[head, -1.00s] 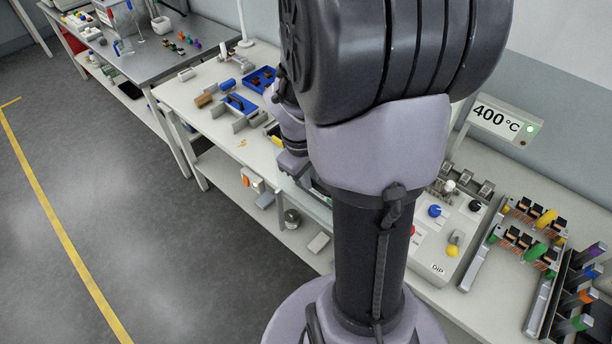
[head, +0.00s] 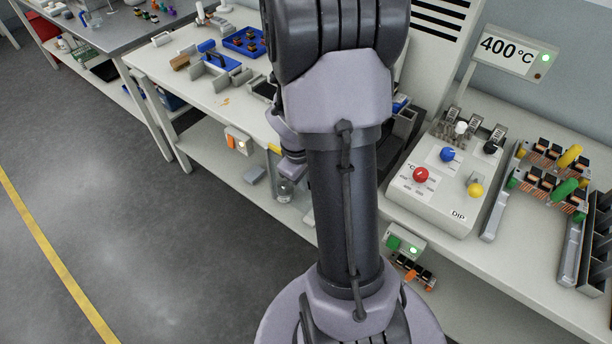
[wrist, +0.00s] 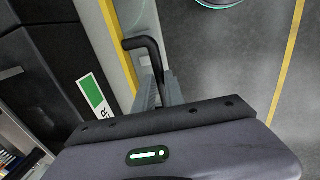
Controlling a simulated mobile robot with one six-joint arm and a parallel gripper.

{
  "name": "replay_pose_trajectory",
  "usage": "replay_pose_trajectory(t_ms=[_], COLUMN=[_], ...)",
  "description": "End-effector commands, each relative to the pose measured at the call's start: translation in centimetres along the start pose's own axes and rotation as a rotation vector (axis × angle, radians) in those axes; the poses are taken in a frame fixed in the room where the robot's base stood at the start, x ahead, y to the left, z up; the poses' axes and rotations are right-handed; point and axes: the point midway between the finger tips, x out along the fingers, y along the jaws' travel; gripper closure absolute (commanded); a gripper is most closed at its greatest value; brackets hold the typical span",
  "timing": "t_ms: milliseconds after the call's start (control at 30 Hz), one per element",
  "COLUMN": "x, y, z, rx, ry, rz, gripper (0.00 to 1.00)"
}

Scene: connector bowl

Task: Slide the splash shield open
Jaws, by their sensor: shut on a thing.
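The splash shield (wrist: 123,62) shows in the wrist view as a pale panel edge with a yellow strip. A black bent handle (wrist: 143,43) stands out from it. My gripper (wrist: 158,88) is at the handle, with its fingers shut on it; the exact contact is partly hidden by the gripper body. In the head view, my gripper (head: 290,163) is low at the front edge of the bench, mostly hidden behind my arm. How far the shield stands open cannot be told.
The bench (head: 190,88) holds a blue tray (head: 245,42) at left. The DIP control box (head: 437,180) with coloured knobs and a 400 °C sign (head: 513,52) are at right. A lower shelf (head: 215,160) carries small items. The grey floor (head: 150,240) in front is clear.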

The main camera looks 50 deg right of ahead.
Motion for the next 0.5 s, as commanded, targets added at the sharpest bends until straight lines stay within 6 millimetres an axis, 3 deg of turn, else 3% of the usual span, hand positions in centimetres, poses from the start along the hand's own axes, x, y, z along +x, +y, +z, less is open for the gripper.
replay_pose_trajectory(t_ms=[467,500], x=[0.70,0.69], y=[-0.12,-0.11], z=[-0.02,-0.02], rx=[-0.001,-0.001], ry=[0.001,0.001], rz=[0.001,0.001], gripper=[1.00,0.84])
